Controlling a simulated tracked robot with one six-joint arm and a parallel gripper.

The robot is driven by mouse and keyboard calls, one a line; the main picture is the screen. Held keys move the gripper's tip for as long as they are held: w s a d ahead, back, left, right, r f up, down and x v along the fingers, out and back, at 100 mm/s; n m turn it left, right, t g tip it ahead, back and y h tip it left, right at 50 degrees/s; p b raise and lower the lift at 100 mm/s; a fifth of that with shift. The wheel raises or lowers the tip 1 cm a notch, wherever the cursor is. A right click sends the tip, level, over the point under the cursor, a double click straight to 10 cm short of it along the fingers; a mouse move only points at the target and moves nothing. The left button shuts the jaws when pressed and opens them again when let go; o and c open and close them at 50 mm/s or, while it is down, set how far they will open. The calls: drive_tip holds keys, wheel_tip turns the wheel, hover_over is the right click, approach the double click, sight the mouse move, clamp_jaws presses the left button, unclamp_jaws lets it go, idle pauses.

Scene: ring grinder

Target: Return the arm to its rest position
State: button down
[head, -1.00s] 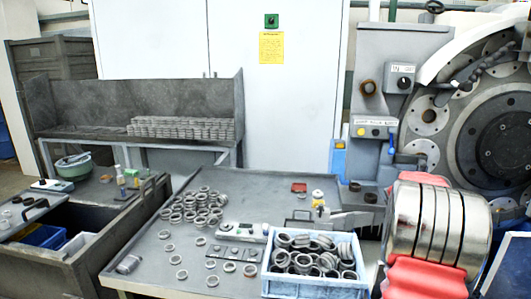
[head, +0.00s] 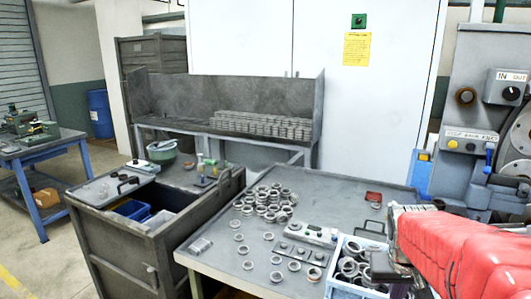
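My arm (head: 465,250), in a red cover, reaches in from the right edge of the head view. Its dark end, my gripper (head: 388,268), shows in front of the right part of the blue crate (head: 343,288). The fingers cannot be made out clearly, so I cannot tell whether they are open or shut. Nothing is clearly seen held. The arm hides part of the crate and the right end of the grey worktable (head: 215,262).
Loose metal rings (head: 268,203) lie on the worktable beside a measuring device (head: 305,233). A dark open bin (head: 112,250) stands left of it. Stacked rings (head: 262,126) fill a rear shelf. The grinder (head: 475,120) is at right. Floor is clear at lower left.

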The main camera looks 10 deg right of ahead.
drive_tip(key=s+a+r+n+t+y, duration=0.1)
drive_tip(key=s+a, duration=0.3)
drive_tip(key=a, duration=0.7)
drive_tip(key=s+a+r+n+t+y, duration=0.1)
drive_tip(key=s+a+r+n+t, duration=0.1)
drive_tip(key=a, duration=1)
drive_tip(key=shift+s+a+r+n+y, duration=0.15)
drive_tip(key=shift+s+r+n+y, duration=0.25)
drive_tip(key=shift+s+r+n, duration=0.55)
drive_tip(key=shift+s+f, duration=0.2)
drive_tip(key=shift+f, duration=0.05)
